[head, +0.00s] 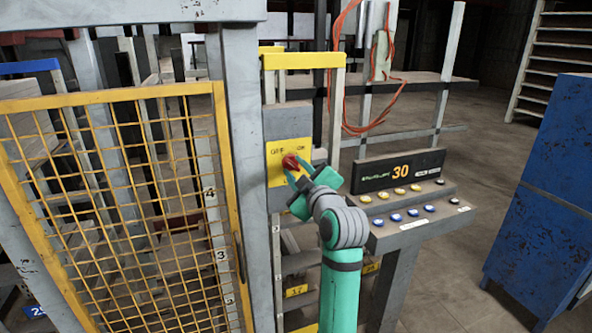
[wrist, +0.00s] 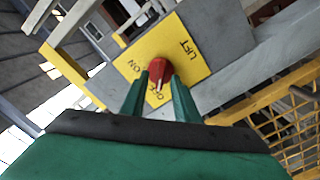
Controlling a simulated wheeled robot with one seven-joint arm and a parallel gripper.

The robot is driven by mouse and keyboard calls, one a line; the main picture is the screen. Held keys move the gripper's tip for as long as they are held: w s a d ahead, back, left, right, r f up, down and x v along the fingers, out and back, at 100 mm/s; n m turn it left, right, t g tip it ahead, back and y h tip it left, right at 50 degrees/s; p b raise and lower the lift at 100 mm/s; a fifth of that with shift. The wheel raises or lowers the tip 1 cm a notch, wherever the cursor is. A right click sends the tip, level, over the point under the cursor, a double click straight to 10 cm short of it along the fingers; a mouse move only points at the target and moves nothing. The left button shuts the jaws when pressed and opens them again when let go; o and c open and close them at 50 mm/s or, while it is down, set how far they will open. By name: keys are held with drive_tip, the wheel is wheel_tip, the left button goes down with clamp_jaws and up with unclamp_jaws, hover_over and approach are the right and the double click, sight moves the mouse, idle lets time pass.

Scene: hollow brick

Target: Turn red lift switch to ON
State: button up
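The red lift switch (wrist: 156,68) is a rotary knob on a yellow plate (wrist: 194,72) marked LIFT, ON and OFF. In the wrist view its white pointer mark is toward OFF. The switch also shows in the head view (head: 290,161), on a grey post. My green gripper (wrist: 160,92) is right at the knob, one finger on each side of it. The fingers are apart with the knob between their tips. Whether they press on it cannot be told. It also shows in the head view (head: 298,171), reaching from the lower right.
A yellow mesh gate (head: 120,200) stands left of the switch. A control panel (head: 410,205) with several yellow and blue buttons and a display reading 30 is close to the right of my arm. A blue cabinet (head: 545,185) stands far right. Open floor lies between them.

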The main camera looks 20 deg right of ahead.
drive_tip(key=shift+w, duration=0.1)
clamp_jaws()
